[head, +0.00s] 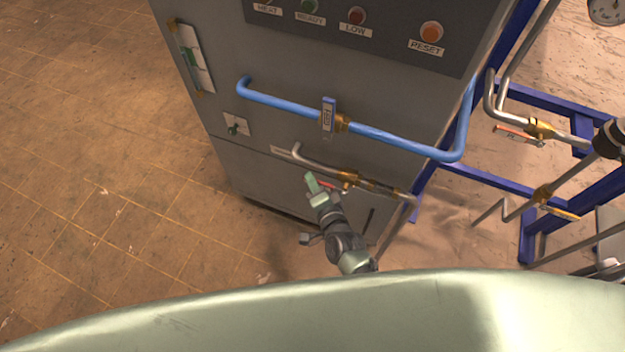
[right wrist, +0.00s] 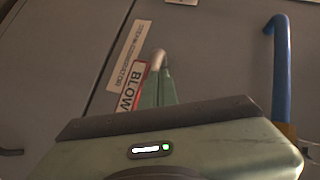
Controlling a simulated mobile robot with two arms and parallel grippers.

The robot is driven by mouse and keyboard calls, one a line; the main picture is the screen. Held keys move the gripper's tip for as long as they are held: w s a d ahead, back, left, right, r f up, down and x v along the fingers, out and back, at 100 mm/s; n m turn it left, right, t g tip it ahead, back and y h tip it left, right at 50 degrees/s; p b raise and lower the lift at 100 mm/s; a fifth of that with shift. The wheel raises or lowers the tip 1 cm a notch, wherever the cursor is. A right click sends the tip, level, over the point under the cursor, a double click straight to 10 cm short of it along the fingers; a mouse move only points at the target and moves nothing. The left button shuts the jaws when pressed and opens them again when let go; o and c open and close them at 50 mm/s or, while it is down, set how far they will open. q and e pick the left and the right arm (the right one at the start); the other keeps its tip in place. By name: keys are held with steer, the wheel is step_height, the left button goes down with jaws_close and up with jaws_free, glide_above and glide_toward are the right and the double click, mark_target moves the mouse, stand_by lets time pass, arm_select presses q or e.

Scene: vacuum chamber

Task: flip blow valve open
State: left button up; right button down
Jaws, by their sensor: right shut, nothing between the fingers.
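The blow valve (head: 348,177) is a brass body on a thin grey pipe low on the cabinet front. Its red handle (head: 326,184) is partly hidden by my right gripper in the head view. In the right wrist view a red-edged plate reading BLOW (right wrist: 130,88) shows just left of the fingers. My right gripper (head: 311,183) is shut and empty, with its green fingers at the handle. It also shows in the right wrist view (right wrist: 157,85). I cannot tell whether the fingers touch the handle. My left gripper is not in view.
A blue pipe (head: 395,143) with a handled valve (head: 328,115) runs above the blow valve. The cabinet's button panel (head: 370,30) is higher up. Blue frame bars (head: 485,172) and more pipes stand on the right. The tiled floor (head: 90,150) on the left is clear.

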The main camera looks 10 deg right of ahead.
stand_by(0.4)
steer(key=s+a+r+p, duration=0.3)
steer(key=s+r+p, duration=0.3)
steer(key=r+p, duration=0.5)
steer(key=shift+a, duration=0.25)
steer(key=shift+s, duration=0.1)
